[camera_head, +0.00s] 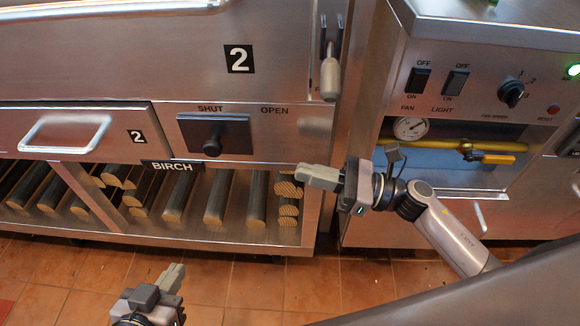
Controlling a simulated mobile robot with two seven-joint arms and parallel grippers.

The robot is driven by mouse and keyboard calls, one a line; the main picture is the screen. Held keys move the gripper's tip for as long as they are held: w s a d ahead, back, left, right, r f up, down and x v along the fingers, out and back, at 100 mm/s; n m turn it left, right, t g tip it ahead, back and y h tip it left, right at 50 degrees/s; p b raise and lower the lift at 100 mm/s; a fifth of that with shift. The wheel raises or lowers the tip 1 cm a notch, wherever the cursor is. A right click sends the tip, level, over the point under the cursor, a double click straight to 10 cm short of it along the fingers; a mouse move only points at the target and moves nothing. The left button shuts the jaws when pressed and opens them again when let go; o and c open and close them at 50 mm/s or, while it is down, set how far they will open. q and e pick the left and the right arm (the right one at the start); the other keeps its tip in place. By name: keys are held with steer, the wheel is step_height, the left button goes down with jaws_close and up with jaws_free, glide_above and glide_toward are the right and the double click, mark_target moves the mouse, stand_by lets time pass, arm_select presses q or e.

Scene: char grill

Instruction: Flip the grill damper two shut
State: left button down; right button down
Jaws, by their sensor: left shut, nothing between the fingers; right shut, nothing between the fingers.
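The damper for grill two is a dark rectangular plate (235,133) with a black knob (212,146), set in the steel front under the labels SHUT and OPEN. The plate and knob sit at the left, below SHUT. My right gripper (305,177) is shut and empty, pointing left, in front of the log shelf's right end, to the right of and lower than the damper. My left gripper (172,280) is shut and empty, low in the picture over the tiled floor, below the damper and apart from the grill.
A drawer with a bar handle (65,132) is left of the damper. Birch logs (214,198) lie on the shelf below. A lever (329,75) hangs at upper right. A control panel with switches (419,82), a gauge (411,128) and a yellow valve (487,157) stands at right.

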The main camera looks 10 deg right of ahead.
arm_select(q)
steer(key=shift+s+f, duration=0.15)
steer(key=shift+s, duration=0.1)
arm_select(e)
steer(key=shift+s+d, duration=0.1)
steer(key=shift+d, duration=0.05)
